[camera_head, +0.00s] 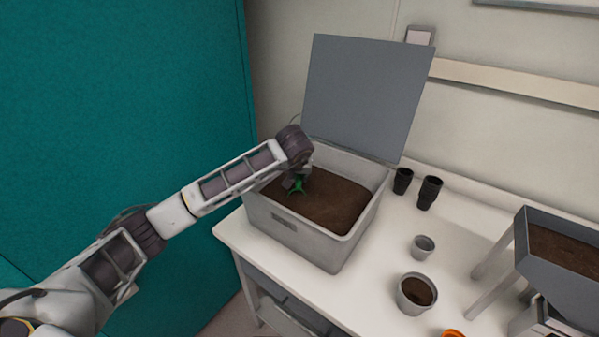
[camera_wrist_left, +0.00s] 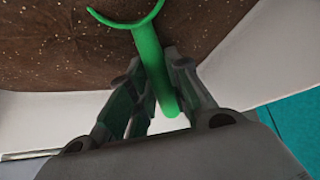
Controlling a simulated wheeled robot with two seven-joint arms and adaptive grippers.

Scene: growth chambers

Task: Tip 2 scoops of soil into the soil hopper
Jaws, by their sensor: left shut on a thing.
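My left gripper (camera_head: 297,182) is over the open grey soil bin, shut on the handle of a green scoop (camera_head: 300,187). In the left wrist view the scoop (camera_wrist_left: 148,50) stands between the fingers (camera_wrist_left: 155,85), its curved end at the soil. Whether the scoop holds soil is hidden. The soil bin (camera_head: 283,227) is filled with brown soil (camera_head: 335,205), which also fills the top of the left wrist view (camera_wrist_left: 60,45). The soil hopper (camera_head: 565,278), a grey tray on legs with soil in it, is at the right edge. My right gripper is not in view.
The bin's grey lid (camera_head: 365,95) stands open behind it. On the white bench (camera_head: 375,285) are black pots (camera_head: 428,192), a small empty grey pot (camera_head: 422,247) and a soil-filled pot (camera_head: 415,294). An orange thing (camera_head: 453,333) shows at the bottom edge. A teal panel (camera_head: 120,110) is at left.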

